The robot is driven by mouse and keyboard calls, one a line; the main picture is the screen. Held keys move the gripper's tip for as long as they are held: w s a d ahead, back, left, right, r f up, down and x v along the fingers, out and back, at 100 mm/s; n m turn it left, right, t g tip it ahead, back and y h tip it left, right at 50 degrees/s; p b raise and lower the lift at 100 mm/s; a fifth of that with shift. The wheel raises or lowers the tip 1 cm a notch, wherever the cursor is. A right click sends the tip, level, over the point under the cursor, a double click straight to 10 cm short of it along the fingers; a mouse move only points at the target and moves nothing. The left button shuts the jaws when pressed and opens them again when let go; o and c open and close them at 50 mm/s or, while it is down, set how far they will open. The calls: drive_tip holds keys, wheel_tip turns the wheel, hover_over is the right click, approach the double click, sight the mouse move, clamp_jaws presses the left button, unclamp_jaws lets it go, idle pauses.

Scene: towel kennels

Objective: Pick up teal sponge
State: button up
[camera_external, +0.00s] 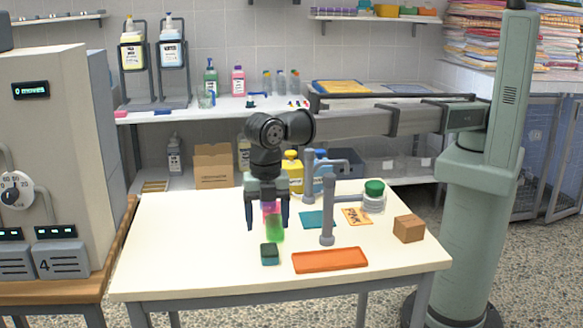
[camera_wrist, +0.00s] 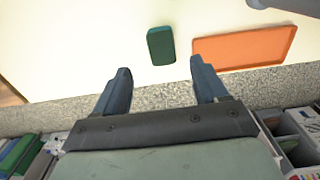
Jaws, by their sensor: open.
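The teal sponge (camera_external: 269,254) is a small dark teal block lying on the white table near its front edge, left of the orange tray. It also shows in the wrist view (camera_wrist: 160,46), beyond the fingertips and roughly between their lines. My gripper (camera_external: 267,222) is open and hangs above the table, behind and above the sponge in the external view. In the wrist view my gripper (camera_wrist: 159,68) has its two blue-grey fingers spread apart, with nothing between them. A green and pink bottle (camera_external: 273,227) stands close by the fingers in the external view.
An orange tray (camera_external: 330,260) lies right of the sponge; it also shows in the wrist view (camera_wrist: 245,49). A grey post (camera_external: 328,210) stands behind it. A cardboard box (camera_external: 408,228), a teal cloth (camera_external: 318,219) and a green-lidded jar (camera_external: 374,197) are farther right. The table's left side is clear.

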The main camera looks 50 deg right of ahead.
sight(269, 249)
drive_tip(key=shift+s+f, duration=0.15)
drive_tip(key=shift+f, duration=3.85)
drive_tip(key=c, duration=1.2)
